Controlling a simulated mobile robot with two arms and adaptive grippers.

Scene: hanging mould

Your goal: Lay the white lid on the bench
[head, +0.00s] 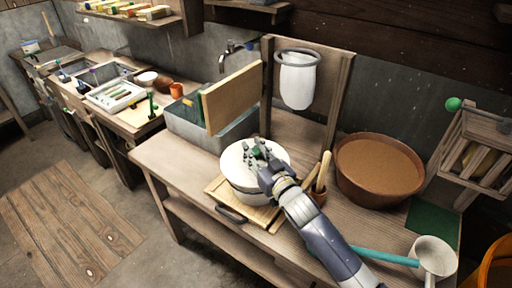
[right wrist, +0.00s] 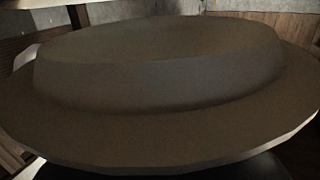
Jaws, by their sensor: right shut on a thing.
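I cannot tell whether the lid touches the pot or is slightly raised. My right gripper (head: 258,153) reaches over the lid from the front right and is shut on it. In the right wrist view the lid (right wrist: 160,75) fills most of the picture as a wide, stepped, dim disc; the fingers do not show clearly there. My left gripper is not in view.
A white bag (head: 297,86) hangs above. The bench's left front is clear.

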